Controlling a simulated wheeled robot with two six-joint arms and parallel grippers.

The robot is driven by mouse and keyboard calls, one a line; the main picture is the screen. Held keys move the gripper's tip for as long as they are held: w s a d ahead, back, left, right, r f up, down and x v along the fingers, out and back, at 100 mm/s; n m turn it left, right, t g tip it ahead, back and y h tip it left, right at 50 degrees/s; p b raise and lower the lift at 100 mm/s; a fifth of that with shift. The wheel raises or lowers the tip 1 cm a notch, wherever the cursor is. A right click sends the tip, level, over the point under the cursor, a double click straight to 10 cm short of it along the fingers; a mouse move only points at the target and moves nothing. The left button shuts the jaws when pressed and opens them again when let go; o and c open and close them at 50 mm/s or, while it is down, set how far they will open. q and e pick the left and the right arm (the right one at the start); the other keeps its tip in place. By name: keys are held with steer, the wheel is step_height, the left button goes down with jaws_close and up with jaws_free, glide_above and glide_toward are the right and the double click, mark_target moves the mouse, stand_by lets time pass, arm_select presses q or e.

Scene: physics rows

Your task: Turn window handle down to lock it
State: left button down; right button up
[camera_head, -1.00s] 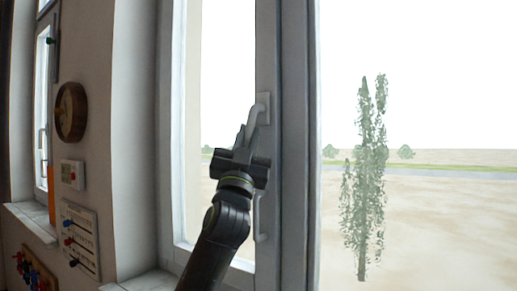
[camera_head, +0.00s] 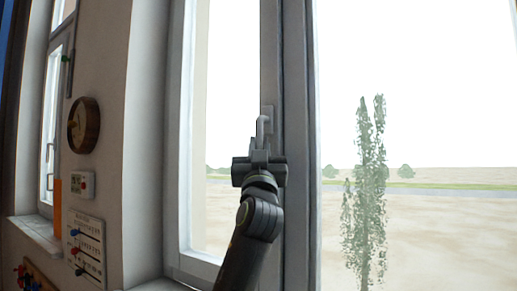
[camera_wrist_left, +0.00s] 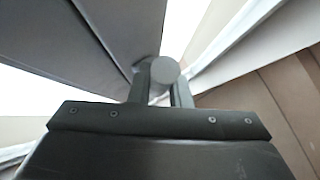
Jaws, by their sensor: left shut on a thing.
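The window handle (camera_head: 262,125) is light grey and sits on a plate on the frame of the tall window (camera_head: 271,70). Its visible upper part points down from the plate. My left gripper (camera_head: 260,148) is shut on the handle's lower part, which it hides in the head view. In the left wrist view, the handle's round grey end (camera_wrist_left: 164,71) shows between the two fingers of my left gripper (camera_wrist_left: 162,92). My right gripper is in neither view.
Another window (camera_head: 50,130) is farther left. Outside are a tree (camera_head: 367,200) and open ground.

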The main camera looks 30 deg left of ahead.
arm_select(q)
steer(key=c, duration=1.3)
jaws_free()
steer(key=shift+c, duration=0.2)
